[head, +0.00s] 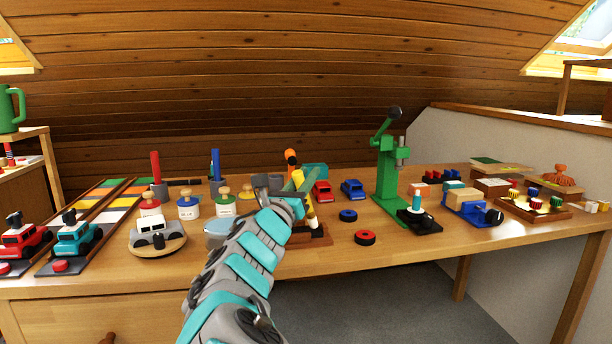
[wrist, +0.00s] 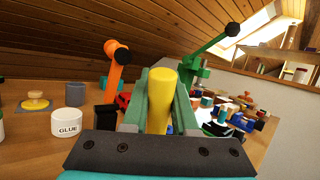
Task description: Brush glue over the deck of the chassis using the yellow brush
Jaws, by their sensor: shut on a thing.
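My gripper (head: 300,184) is shut on the yellow brush (head: 304,187), around its handle. In the head view the brush leans slightly, with its pale tip down over a dark brown wooden tray (head: 318,241) near the table's middle. I cannot tell whether the tip touches anything. In the wrist view the yellow handle (wrist: 163,98) stands between the two green fingers. A white pot marked GLUE (wrist: 68,122) stands left of the gripper there. A blue wheeled body (head: 466,210) bearing a wooden block is at the right; I cannot tell if it is the chassis. My arm hides part of the table.
A green lever press (head: 389,170) stands right of my gripper. An orange lever tool (wrist: 115,72) is close behind it. Several stampers and a white car (head: 157,232) crowd the left.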

